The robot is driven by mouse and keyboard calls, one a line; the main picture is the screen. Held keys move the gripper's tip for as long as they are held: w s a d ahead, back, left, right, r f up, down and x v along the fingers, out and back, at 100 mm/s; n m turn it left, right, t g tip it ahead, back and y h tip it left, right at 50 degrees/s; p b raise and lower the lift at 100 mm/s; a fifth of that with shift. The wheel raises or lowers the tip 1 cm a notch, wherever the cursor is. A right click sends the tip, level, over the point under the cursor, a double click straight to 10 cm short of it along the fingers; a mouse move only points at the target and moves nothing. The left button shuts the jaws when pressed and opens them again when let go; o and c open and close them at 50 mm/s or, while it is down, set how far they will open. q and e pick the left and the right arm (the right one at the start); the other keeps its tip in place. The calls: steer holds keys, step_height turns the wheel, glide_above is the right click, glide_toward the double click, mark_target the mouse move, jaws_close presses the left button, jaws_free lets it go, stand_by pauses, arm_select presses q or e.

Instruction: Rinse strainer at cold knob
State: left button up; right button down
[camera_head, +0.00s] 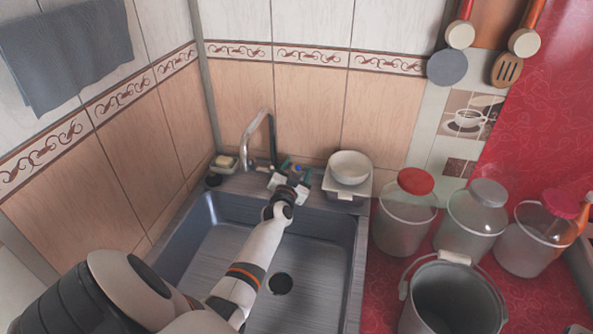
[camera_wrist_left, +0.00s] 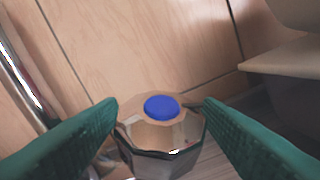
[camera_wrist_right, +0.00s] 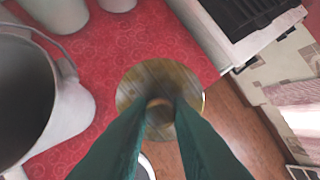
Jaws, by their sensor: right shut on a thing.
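The cold knob (camera_wrist_left: 162,130), faceted metal with a blue cap, stands between the open fingers of my left gripper (camera_wrist_left: 160,108) in the left wrist view. The fingers flank it with slight gaps. In the head view the left gripper (camera_head: 288,187) reaches over the sink to the blue-capped knob (camera_head: 297,169), beside the tap (camera_head: 262,135). In the right wrist view my right gripper (camera_wrist_right: 160,108) is shut on a round, brownish, streaked disc with a rim, apparently the strainer (camera_wrist_right: 183,82). Its mesh cannot be made out. The right gripper is outside the head view.
The metal sink (camera_head: 215,262) is empty under my left arm. White bowls (camera_head: 350,167) stand right of the tap, a soap dish (camera_head: 223,162) left. Several lidded jars (camera_head: 403,215) and a grey bucket (camera_head: 447,300) crowd the red counter (camera_head: 383,295). The bucket also shows at left in the right wrist view.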

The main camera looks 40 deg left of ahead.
arm_select(q)
steer(key=c, duration=0.8)
steer(key=shift+d+n+y+p, duration=0.1)
steer(key=shift+n+y+p, duration=0.3)
steer(key=shift+n+y, duration=0.55)
steer(key=shift+c, duration=0.2)
arm_select(e)
steer(key=shift+r, duration=0.4)
arm_select(q)
steer(key=shift+n+g+y, duration=0.9)
steer(key=shift+n+y, duration=0.15)
steer(key=shift+y, duration=0.3)
arm_select(e)
steer(key=shift+f, duration=0.15)
arm_select(q)
steer(key=o, duration=1)
steer(key=shift+c, duration=0.2)
steer(key=shift+s+d+p, duration=0.25)
steer(key=shift+s+p, duration=0.1)
steer(key=shift+p, duration=0.05)
arm_select(e)
steer(key=shift+r, duration=0.5)
step_height(320, 180, up, 5)
steer(key=p, duration=0.5)
arm_select(q)
steer(key=v, duration=1.1)
steer(key=shift+f, duration=0.15)
arm_select(e)
steer(key=shift+r, duration=0.15)
